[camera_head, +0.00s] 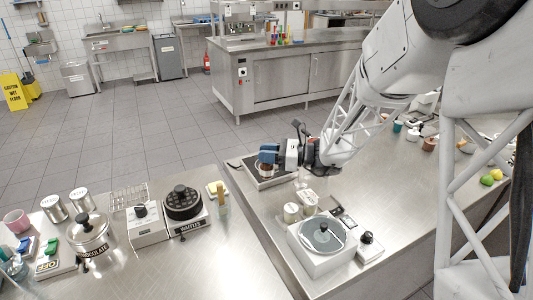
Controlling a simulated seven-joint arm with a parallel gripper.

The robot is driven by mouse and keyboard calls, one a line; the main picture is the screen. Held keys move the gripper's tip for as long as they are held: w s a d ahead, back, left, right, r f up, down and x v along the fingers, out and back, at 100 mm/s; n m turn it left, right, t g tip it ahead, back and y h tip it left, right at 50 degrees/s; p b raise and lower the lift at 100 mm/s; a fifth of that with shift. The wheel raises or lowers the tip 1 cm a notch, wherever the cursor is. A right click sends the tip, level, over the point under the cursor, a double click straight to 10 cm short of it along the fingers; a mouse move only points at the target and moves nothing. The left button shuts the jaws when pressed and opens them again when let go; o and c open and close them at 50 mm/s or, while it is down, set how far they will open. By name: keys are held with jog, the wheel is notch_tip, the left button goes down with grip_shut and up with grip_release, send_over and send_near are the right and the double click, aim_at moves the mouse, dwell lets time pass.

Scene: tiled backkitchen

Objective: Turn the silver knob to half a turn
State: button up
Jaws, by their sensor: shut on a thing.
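My gripper (268,156) is at the far left end of the steel counter, over a dark-rimmed tray or box (254,181). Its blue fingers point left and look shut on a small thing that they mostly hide. A small reddish-and-pale part shows just below the fingers; I cannot tell whether it is held. I cannot make out a clearly silver knob; it may be hidden by the gripper. A small box with a black knob (367,238) stands nearer on the same counter, apart from the gripper. Another black knob (140,210) is on a white device at the left.
A waffle maker (184,204) and a chocolate pot (89,238) are on the left counter.

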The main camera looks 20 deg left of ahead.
jog(key=shift+m+t, duration=0.4)
jog(key=shift+t, duration=0.2)
jog(key=m+t, duration=0.4)
jog(key=t, duration=0.2)
jog(key=shift+t, duration=0.4)
jog(key=shift+m+t+h, duration=1.05)
jog(key=shift+m+t, duration=0.4)
jog(key=shift+t, duration=0.4)
jog(key=shift+m+t+h, duration=1.05)
jog(key=shift+m+t, duration=0.4)
jog(key=shift+t, duration=0.7)
jog(key=o, duration=0.9)
jog(key=shift+o, duration=0.2)
jog(key=shift+s+d, duration=0.1)
jog(key=shift+d, duration=0.05)
jog(key=v, duration=0.7)
jog(key=shift+s+d, duration=0.15)
